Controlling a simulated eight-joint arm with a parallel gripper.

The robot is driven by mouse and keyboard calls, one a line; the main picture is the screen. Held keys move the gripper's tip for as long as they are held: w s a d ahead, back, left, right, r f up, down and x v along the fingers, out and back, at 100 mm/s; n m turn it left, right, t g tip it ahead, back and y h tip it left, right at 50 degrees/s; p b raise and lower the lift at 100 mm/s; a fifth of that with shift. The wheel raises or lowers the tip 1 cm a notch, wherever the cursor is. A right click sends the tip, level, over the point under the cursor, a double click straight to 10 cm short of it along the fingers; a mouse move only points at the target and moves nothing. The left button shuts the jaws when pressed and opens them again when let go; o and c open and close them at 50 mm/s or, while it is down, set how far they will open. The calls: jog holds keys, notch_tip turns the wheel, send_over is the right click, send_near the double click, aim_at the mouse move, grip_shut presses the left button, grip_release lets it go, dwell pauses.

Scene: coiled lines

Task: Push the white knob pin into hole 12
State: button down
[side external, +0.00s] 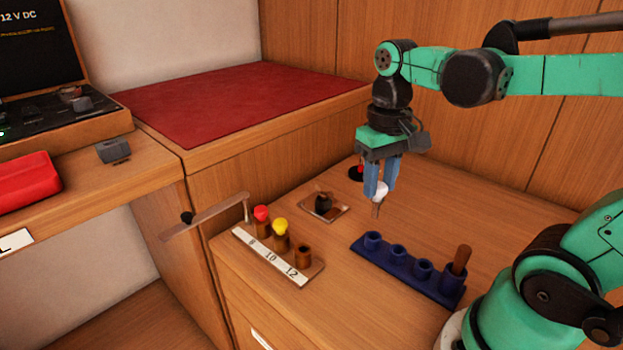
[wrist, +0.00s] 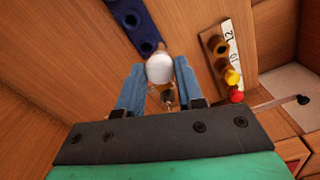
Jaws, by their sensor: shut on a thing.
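My gripper (side external: 380,182) is shut on the white knob pin (side external: 381,188), with the pin's thin shaft pointing down, above the wooden worktop. In the wrist view the pin's round white knob (wrist: 160,69) sits between the two blue fingers. The labelled wooden strip (side external: 313,274) stands to the left of my gripper in the side view. Hole 12 (side external: 303,255) is the empty brown socket at its near end, by the label 12. It also shows in the wrist view (wrist: 217,45). The pin is well apart from the hole.
A red knob (side external: 261,213) and a yellow knob (side external: 281,227) stand in the strip's other sockets. A blue rack (side external: 392,266) with several sockets holds one brown peg (side external: 461,259).

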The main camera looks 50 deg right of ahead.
jog(key=w+a+n, duration=0.2)
jog(key=w+a, duration=0.6)
jog(key=shift+f, duration=2.8)
jog(key=shift+f, duration=0.2)
jog(key=shift+f, duration=1.7)
jog(key=c, duration=0.7)
grip_release()
jog(key=shift+o, duration=0.2)
